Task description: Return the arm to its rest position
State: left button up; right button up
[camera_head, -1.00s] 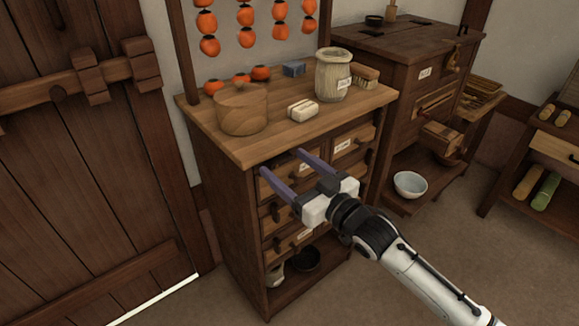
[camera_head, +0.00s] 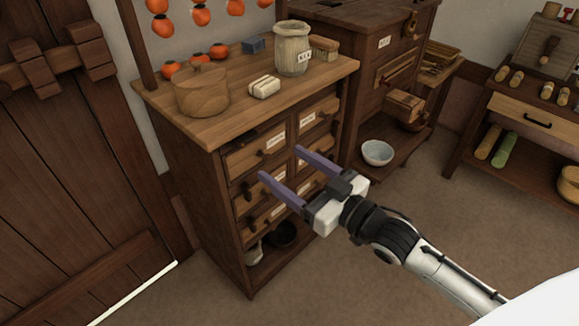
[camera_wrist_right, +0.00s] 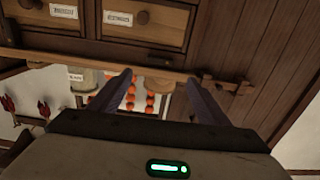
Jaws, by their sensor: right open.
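My right gripper (camera_head: 284,168) is open and empty, its two purple-grey fingers apart in front of the drawer cabinet (camera_head: 185,160). The fingers overlap the drawer fronts in the head view; I cannot tell the exact gap, and nothing is between them. In the right wrist view the open fingers (camera_wrist_right: 160,90) point toward labelled drawers, which appear at the top. My white and black right arm comes in from the lower right. My left gripper is not in the head view.
A white bowl (camera_head: 377,153) sits on a low shelf to the right. A side table (camera_head: 520,115) stands far right; open floor lies between.

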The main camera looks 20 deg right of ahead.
dwell(0.3)
jog(key=s+a+f+m+g+h+p, duration=0.2)
jog(key=s+f+g, duration=0.6)
jog(key=s+f, duration=1.3)
notch_tip(320, 180, down, 4)
jog(key=shift+s+a+f+m+h, duration=0.25)
jog(key=shift+a+h, duration=0.4)
jog(key=shift+h, duration=0.55)
jog(key=shift+r, duration=0.1)
jog(key=shift+c, duration=0.4)
